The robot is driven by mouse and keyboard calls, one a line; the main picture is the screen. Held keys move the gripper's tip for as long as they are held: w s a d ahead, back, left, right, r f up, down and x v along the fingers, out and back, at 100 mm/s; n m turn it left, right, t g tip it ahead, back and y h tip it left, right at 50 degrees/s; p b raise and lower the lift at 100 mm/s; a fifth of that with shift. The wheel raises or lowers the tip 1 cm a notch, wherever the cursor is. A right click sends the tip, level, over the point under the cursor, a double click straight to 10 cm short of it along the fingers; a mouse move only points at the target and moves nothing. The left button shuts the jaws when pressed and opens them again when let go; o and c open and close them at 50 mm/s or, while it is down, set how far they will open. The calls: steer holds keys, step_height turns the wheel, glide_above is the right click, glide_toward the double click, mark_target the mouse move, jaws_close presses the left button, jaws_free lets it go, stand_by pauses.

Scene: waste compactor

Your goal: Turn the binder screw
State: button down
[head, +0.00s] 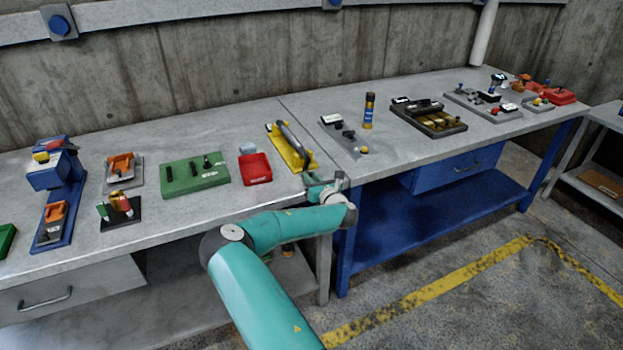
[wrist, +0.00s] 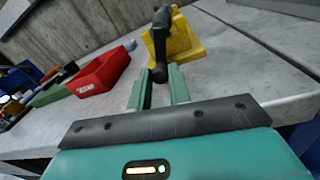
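A yellow device (head: 297,158) with a long dark handle (head: 295,141) stands near the front edge of the grey bench. I cannot tell for sure which part is the binder screw. In the wrist view the yellow body (wrist: 185,42) is at the top, with the black handle (wrist: 160,45) reaching down toward me. My gripper (head: 322,186) is at the bench edge, in front of the device. In the wrist view its two green fingers (wrist: 159,88) are apart, and the handle's lower end shows at the gap between them. I cannot tell whether they touch it.
A red tray (head: 255,169) and a green board (head: 194,175) are to the left of the device. A grey plate with dark parts (head: 343,136) and a standing cylinder (head: 369,111) are to the right. The bench's front edge runs close under my gripper.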

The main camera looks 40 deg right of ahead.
steer(key=shift+a+r+m, duration=0.1)
steer(key=shift+m, duration=0.3)
